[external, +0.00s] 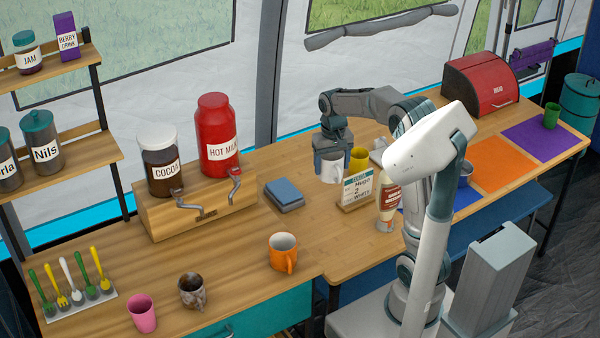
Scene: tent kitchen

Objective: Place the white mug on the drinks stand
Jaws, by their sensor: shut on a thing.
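The white mug (329,172) is in my gripper (333,152), which points down and is shut on it. The mug is beside the yellow cup and the order card, over the back part of the counter. I cannot tell whether its base touches the wood. The drinks stand (215,215) is the wooden block to the left. It carries a brown COCOA jar (162,170) and a red HOT MILK jar (217,140), each above a grey tap lever. My gripper is to the right of the stand, apart from it.
An order card (357,189), yellow cup (359,158) and labelled bottle (388,201) stand close by. Orange (283,252), marbled (192,290) and pink (142,313) mugs stand in front. Counter around the cloth is clear.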

